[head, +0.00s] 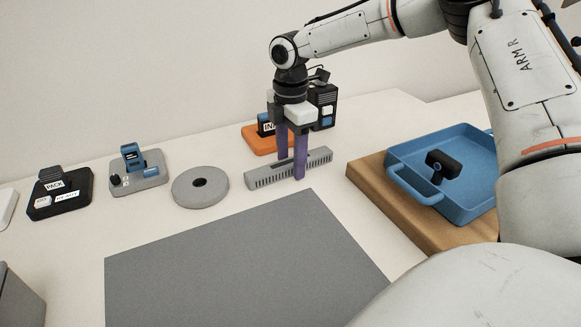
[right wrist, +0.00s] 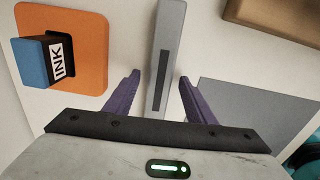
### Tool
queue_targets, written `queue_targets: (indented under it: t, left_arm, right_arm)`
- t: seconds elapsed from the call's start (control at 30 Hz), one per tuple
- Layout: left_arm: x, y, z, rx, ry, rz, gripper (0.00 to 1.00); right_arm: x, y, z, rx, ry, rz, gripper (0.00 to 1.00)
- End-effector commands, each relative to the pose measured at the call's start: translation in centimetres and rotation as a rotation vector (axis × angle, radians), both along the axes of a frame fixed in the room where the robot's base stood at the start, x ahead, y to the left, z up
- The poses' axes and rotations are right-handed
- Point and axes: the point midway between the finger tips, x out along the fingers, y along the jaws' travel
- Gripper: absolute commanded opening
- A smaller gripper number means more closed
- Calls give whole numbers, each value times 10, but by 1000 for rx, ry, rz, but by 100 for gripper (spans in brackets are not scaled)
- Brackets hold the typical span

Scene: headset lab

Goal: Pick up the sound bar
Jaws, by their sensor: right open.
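The sound bar (head: 262,177) is a long grey bar with a slotted front, lying on the white table behind the grey mat. My right gripper (head: 292,166) is over it, pointing down, with its two purple fingers apart. One finger is on the near side of the bar and the other on the far side. In the right wrist view the sound bar (right wrist: 168,50) runs up between the open fingers (right wrist: 158,92). I cannot tell whether either finger touches it. My left gripper is not in view.
An orange base with an ink block (head: 257,140) stands behind the bar. A blue tray (head: 404,184) holding a small black device (head: 445,165) sits on a brown board at right. A grey disc (head: 200,187) lies at left. The grey mat (head: 240,265) is bare.

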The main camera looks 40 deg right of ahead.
Motion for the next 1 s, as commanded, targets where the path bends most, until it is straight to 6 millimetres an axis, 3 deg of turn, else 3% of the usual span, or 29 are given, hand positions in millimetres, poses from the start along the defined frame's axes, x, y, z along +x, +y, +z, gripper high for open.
queue_targets:
  t: [0.27, 0.57, 0.83, 1.0]
  left_arm:
    - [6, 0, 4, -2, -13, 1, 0]
    - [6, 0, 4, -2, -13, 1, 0]
    - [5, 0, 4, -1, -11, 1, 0]
    - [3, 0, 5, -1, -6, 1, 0]
  right_arm:
    - [0, 0, -3, 0, 0, 0, 50]
    - [0, 0, -3, 0, 0, 0, 0]
    - [1, 0, 2, 0, -3, 0, 0]
    - [2, 0, 28, 1, -7, 0, 0]
